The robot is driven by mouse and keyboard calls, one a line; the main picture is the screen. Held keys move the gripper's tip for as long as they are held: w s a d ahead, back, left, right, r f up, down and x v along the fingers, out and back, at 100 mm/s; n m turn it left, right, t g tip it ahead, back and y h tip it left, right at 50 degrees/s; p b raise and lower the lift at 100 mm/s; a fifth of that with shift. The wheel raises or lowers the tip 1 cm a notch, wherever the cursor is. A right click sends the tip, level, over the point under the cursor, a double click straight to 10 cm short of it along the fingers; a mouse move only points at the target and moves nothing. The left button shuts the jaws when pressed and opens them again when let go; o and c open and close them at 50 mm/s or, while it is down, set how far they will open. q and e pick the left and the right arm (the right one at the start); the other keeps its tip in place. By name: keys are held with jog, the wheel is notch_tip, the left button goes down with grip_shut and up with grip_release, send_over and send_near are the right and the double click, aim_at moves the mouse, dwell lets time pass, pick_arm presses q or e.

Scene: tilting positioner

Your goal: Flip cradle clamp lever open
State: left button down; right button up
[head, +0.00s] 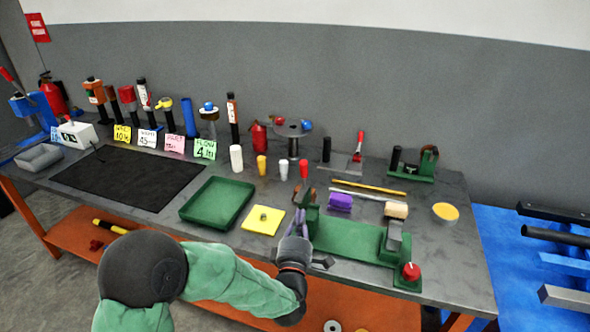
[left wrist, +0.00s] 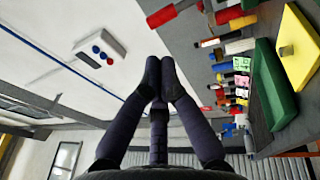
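The green positioner (head: 345,241) stands at the front edge of the table, with an upright at each end. A brown and dark part (head: 304,196) tops its left upright, and a red knob (head: 411,271) sits at its right end. I cannot make out the clamp lever for certain. My left gripper (head: 299,222) is in front of the positioner's left upright and hides part of it. I cannot tell whether they touch. In the left wrist view its fingertips (left wrist: 160,82) meet with nothing seen between them. My right gripper is out of view.
A green tray (head: 217,204) and a yellow pad (head: 263,220) lie left of the positioner. A purple block (head: 340,202) and a tan block (head: 397,210) are close behind it. Another green fixture (head: 411,170) stands farther back. The black mat (head: 128,177) is mostly clear.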

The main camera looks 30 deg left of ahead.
aim_at(304, 169)
pick_arm(q)
jog(key=shift+a+r, duration=0.3)
jog(key=shift+r, duration=0.2)
jog(key=b+x, duration=0.2)
jog(key=x, duration=1.2)
jog(key=shift+s+a+r, duration=0.1)
jog(key=shift+r, duration=0.1)
